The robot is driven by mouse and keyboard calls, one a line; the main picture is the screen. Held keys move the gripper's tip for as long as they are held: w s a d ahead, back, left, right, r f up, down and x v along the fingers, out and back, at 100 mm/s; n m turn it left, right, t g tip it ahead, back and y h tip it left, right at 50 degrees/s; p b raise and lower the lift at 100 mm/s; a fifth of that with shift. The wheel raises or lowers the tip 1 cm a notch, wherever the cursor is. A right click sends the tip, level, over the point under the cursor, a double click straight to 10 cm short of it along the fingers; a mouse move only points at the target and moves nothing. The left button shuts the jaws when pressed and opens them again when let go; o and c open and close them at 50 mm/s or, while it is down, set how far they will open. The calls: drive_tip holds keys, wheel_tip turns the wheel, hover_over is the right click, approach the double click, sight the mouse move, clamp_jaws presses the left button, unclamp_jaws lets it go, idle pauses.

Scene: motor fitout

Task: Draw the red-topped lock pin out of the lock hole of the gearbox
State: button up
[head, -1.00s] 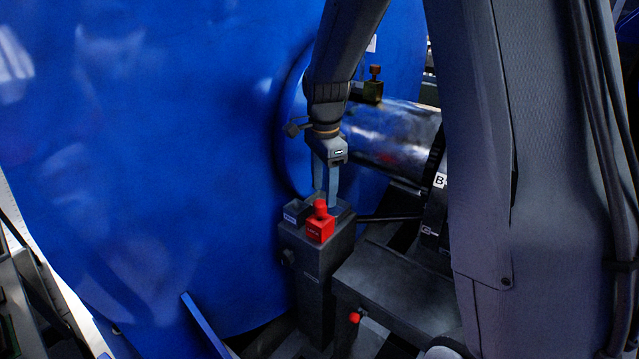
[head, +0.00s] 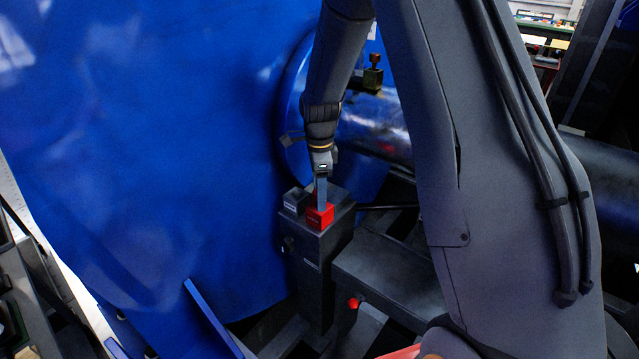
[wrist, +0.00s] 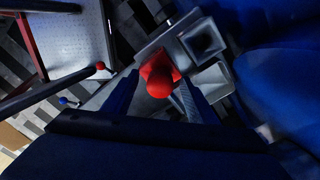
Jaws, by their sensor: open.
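The red-topped lock pin shows in the wrist view as a round red knob (wrist: 160,84) standing over a square red block (wrist: 158,64). In the head view the red block (head: 320,217) sits on top of a dark grey box-shaped post (head: 318,262), and my gripper hides the knob. My gripper (head: 321,202) points down onto it from above. In the wrist view my gripper (wrist: 158,88) is open, with one finger on each side of the knob. Contact with the knob cannot be told. The hole under the pin is hidden.
A dark grey socket (head: 296,200) stands left of the red block; the wrist view shows two open grey sockets (wrist: 203,40) close by. A large blue housing (head: 150,150) fills the left. A brass-coloured block with a dark red knob (head: 373,76) sits on the shaft behind.

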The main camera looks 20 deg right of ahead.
drive_tip(key=shift+f, duration=0.1)
drive_tip(key=c, duration=1.3)
drive_tip(key=shift+o, duration=0.2)
drive_tip(key=shift+r, duration=0.2)
drive_tip(key=shift+r+p, duration=2.15)
drive_tip(key=shift+r, duration=0.8)
